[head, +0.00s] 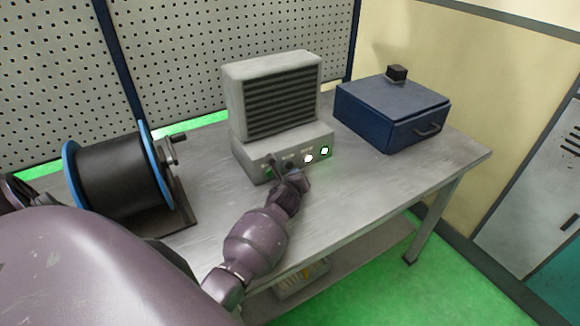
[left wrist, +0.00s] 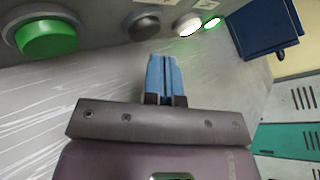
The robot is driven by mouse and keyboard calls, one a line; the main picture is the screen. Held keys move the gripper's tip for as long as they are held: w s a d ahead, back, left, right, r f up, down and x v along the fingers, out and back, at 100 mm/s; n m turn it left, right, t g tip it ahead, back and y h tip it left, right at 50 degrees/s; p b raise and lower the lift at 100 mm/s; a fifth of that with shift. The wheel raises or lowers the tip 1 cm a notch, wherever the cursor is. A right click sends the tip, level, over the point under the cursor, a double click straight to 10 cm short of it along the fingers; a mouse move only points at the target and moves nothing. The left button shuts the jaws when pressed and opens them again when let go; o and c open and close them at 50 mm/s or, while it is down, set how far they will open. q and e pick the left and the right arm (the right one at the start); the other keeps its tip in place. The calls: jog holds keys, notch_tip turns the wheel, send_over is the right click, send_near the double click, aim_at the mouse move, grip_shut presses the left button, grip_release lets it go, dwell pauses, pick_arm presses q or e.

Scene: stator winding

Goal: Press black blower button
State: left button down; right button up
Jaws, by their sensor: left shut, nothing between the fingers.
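The grey blower (head: 275,100) stands on the table with a sloped control panel at its front. In the left wrist view the black button (left wrist: 143,26) sits on the panel between a large green button (left wrist: 47,37) and a lit white one (left wrist: 188,25). My left gripper (left wrist: 164,62) is shut and empty. Its blue fingertips point toward the panel, just below the black button in the picture, with a gap visible. In the head view my left gripper (head: 280,168) is in front of the panel and hides part of the buttons. My right gripper is not in view.
A lit green indicator (head: 324,151) is at the panel's right end. A black spool (head: 117,180) with blue rims stands left of the blower. The table's front right (head: 375,195) is clear.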

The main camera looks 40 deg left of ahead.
pick_arm(q)
jog(key=shift+a, duration=0.1)
jog(key=shift+w+a, duration=0.15)
jog(key=shift+a, duration=0.1)
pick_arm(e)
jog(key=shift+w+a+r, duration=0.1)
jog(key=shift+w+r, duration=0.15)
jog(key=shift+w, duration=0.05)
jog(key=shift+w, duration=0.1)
pick_arm(q)
jog(key=shift+w+a, duration=0.15)
jog(key=shift+a, duration=0.15)
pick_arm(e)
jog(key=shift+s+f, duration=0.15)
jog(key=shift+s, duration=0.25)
pick_arm(q)
jog(key=shift+a, duration=0.1)
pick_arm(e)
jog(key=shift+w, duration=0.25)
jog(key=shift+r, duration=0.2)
pick_arm(q)
jog(key=shift+s+d+p, duration=0.3)
jog(key=shift+d+p, duration=0.05)
jog(key=shift+d, duration=0.35)
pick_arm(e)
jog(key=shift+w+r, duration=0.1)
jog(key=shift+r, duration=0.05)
